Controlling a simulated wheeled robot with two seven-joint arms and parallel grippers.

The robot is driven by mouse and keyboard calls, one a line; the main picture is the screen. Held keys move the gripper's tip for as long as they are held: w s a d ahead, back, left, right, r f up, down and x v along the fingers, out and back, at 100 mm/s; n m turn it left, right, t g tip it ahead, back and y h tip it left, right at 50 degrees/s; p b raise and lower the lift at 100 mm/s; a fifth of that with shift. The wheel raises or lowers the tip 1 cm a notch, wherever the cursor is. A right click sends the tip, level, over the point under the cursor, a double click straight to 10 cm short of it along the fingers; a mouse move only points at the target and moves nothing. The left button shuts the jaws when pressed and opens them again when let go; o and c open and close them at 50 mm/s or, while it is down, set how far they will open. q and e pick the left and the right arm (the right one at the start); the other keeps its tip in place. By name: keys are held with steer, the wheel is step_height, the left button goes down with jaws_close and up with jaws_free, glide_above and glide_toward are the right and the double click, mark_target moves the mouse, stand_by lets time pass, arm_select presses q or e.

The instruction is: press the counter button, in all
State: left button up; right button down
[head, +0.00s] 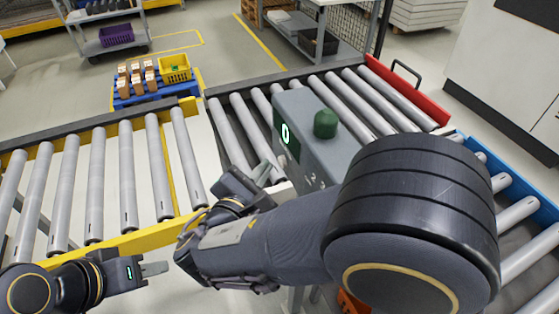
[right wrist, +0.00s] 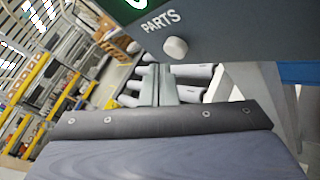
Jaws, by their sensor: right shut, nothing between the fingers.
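The grey counter box (head: 318,150) stands beside the rollers in the head view. Its display (head: 286,134) reads 0, and a green domed button (head: 325,123) sits on its top. In the right wrist view the box face (right wrist: 215,45) fills the top, with the word PARTS and a pale round knob (right wrist: 175,48). My right gripper (head: 264,171) is shut and empty, left of the box and below the display; its fingers (right wrist: 157,88) point toward the box below the knob. My left gripper (head: 154,268) is at the lower left, away from the box; its finger gap is not clear.
Roller conveyors (head: 97,180) run left and right of the box, with a red end plate (head: 405,92) and a blue side rail (head: 505,180). A blue pallet (head: 140,97) with small boxes and a yellow crate (head: 174,68) stands behind. My right arm hides part of the box.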

steer(key=shift+s+a, duration=0.25)
steer(key=shift+a, duration=0.55)
steer(key=shift+s+a, duration=0.25)
steer(key=shift+a, duration=0.55)
steer(key=shift+s+a, duration=0.25)
steer(key=shift+a, duration=0.55)
steer(key=shift+a, duration=0.1)
